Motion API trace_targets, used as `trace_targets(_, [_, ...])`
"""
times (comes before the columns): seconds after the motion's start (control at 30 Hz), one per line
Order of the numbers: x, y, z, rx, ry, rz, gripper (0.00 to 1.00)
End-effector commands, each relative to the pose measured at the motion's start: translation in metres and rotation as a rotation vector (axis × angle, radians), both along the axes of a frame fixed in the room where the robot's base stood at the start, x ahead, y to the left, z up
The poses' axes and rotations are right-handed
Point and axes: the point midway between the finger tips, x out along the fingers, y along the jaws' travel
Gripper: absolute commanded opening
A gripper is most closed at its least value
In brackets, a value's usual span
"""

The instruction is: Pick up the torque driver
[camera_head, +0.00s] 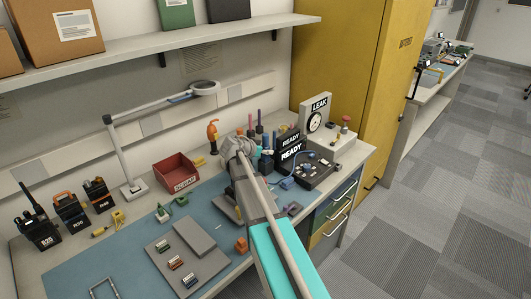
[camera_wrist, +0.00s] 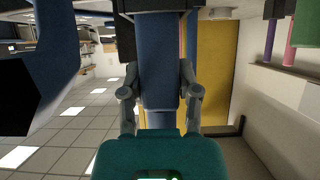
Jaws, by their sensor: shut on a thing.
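In the wrist view, my gripper (camera_wrist: 160,92) is shut, with one finger on each side of a thick blue handle (camera_wrist: 160,60), which I take for the torque driver. The handle's upper part runs into a dark shape, so its full length is hidden. In the head view, my wrist (camera_head: 240,150) is beside the group of upright tools at the back of the bench. The fingertips and the held tool cannot be told apart clearly there.
Another blue body (camera_wrist: 55,45) is close at the left of the wrist view. A red SCRAP bin (camera_head: 176,171) and lamp (camera_head: 127,160) stand left.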

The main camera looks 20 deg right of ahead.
Motion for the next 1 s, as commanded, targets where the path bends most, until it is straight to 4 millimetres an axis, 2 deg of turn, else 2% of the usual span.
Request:
trace_targets(0.03, [0.000, 0.000, 0.000, 0.000, 0.000, 0.000, 0.10])
trace_targets(0.1, [0.000, 0.000, 0.000, 0.000, 0.000, 0.000, 0.00])
trace_targets(0.63, [0.000, 0.000, 0.004, 0.000, 0.000, 0.000, 0.00])
trace_targets(1.0, [0.000, 0.000, 0.030, 0.000, 0.000, 0.000, 0.00])
